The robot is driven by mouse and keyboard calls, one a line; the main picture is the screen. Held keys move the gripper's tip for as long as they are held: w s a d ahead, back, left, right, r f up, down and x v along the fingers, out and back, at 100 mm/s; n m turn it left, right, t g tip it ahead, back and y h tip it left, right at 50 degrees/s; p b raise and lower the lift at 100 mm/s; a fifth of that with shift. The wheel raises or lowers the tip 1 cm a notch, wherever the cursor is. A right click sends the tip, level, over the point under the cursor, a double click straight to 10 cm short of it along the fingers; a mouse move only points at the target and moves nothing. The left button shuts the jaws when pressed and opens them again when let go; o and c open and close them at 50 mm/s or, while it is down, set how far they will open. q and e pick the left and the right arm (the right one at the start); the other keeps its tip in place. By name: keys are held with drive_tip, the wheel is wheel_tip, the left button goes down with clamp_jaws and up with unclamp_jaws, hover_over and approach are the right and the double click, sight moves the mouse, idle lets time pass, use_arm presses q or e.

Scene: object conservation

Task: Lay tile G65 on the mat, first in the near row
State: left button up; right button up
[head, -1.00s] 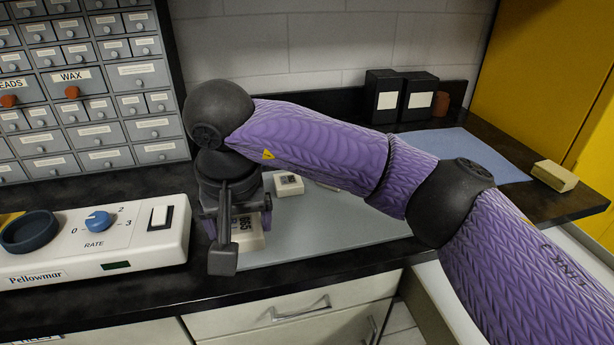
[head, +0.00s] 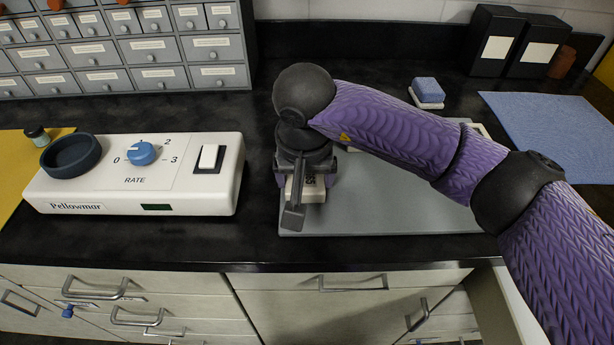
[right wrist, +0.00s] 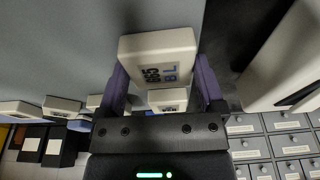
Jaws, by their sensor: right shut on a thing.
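My right gripper (head: 305,192) is shut on a white tile (head: 313,189) at the near left corner of the grey mat (head: 400,212). The tile's dark print is partly covered in the head view. In the right wrist view the tile (right wrist: 157,60) sits between the two fingers, its print reading like G65. I cannot tell whether it touches the mat. Another white tile (right wrist: 168,98) shows just beyond it in the wrist view, with more pale tiles to the left. My right arm hides much of the mat in the head view. My left gripper is not in view.
A white Pellowmar device (head: 190,192) with a blue knob stands left of the mat. A blue sponge (head: 426,86) on a white base and two black boxes (head: 494,42) are behind. A blue cloth (head: 550,130) lies right. The mat's near middle is bare.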

sight(305, 194)
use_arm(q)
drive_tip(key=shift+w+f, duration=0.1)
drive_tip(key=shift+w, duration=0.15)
use_arm(e)
drive_tip(key=shift+f, duration=0.15)
drive_tip(key=o, duration=1.3)
drive_tip(key=shift+c, duration=0.2)
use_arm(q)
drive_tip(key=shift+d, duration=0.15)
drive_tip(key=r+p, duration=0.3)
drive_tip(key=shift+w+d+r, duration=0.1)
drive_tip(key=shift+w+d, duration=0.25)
use_arm(e)
drive_tip(key=v, duration=1.2)
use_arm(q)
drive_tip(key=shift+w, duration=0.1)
